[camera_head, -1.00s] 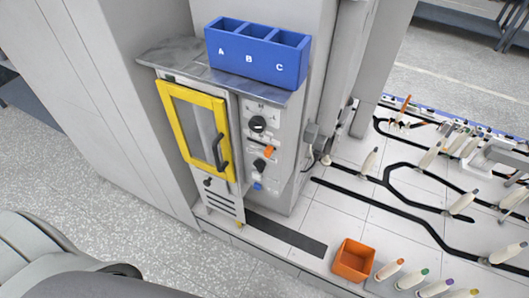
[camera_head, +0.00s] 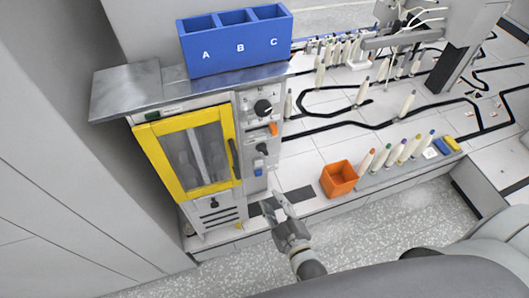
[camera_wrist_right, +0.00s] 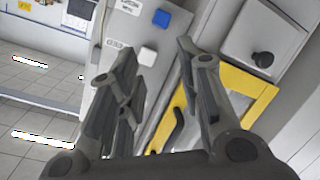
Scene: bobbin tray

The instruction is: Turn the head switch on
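The control panel (camera_head: 247,143) is on the front of the grey cabinet, right of the yellow-framed door (camera_head: 150,160). It carries an upper black knob (camera_head: 263,107), an orange switch (camera_head: 273,129), a lower black knob (camera_head: 262,148) and a blue switch (camera_head: 258,171). No readable label shows which one is the head switch. My right gripper (camera_head: 274,202) is open and empty, in front of and below the panel, apart from it. In the right wrist view, a blue switch (camera_wrist_right: 161,18) and a pale square one (camera_wrist_right: 147,55) show beyond the open fingers. My left gripper is not in view.
A blue bin (camera_head: 225,60) marked A, B, C stands on the cabinet's metal top (camera_head: 125,90). The yellow door's dark handle (camera_wrist_right: 178,130) is close to the right gripper in the wrist view. An orange box (camera_head: 340,180) and several bobbins stand to the right.

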